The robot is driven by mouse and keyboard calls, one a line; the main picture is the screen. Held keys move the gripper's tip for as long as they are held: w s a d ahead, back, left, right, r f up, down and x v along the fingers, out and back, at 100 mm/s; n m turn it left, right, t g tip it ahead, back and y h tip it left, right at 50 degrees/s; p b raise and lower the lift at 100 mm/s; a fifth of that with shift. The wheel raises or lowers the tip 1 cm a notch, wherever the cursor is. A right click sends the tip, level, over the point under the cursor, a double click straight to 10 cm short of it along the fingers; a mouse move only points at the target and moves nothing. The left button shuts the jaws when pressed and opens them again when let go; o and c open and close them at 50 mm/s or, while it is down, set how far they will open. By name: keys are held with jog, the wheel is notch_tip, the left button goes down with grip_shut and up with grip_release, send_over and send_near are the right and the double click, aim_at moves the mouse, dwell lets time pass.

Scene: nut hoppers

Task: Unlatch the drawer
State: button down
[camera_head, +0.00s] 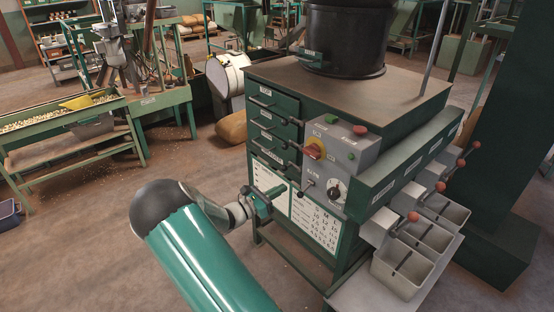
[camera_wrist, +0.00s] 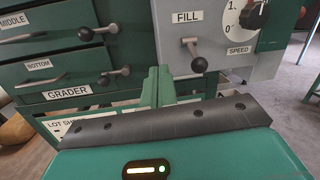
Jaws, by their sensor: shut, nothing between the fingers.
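The green cabinet (camera_head: 290,95) has three stacked drawers on its left face, each with a bar handle and a ball-ended latch lever at its right. The wrist view shows the middle drawer (camera_wrist: 40,48) with its latch (camera_wrist: 88,34), and the bottom drawer (camera_wrist: 55,84) with its latch (camera_wrist: 106,79). All drawers look closed. The task does not say which drawer. My gripper (camera_wrist: 158,74) is shut and empty, its fingers right of the bottom latch and below the FILL lever. In the head view my gripper (camera_head: 273,194) is below the bottom drawer, apart from the latches.
Grey bins (camera_head: 405,268) project at right. Open floor (camera_head: 90,235) lies left of the cabinet.

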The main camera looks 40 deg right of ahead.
jog(key=w+f+n+t+h, duration=0.2)
jog(key=w+f+n+t, duration=0.3)
jog(key=n, duration=0.4)
jog(key=w+t, duration=0.1)
jog(key=t, duration=0.1)
jog(key=shift+w+t+h, duration=0.15)
jog(key=shift+t+h, duration=0.15)
jog(key=shift+t, duration=0.1)
jog(key=shift+d, duration=0.1)
jog(key=w+a+r+x, duration=0.1)
jog(key=r+x, duration=0.1)
jog(key=x, duration=1)
jog(key=shift+d+r, duration=0.15)
jog(key=shift+r, duration=0.05)
jog(key=shift+w, duration=0.1)
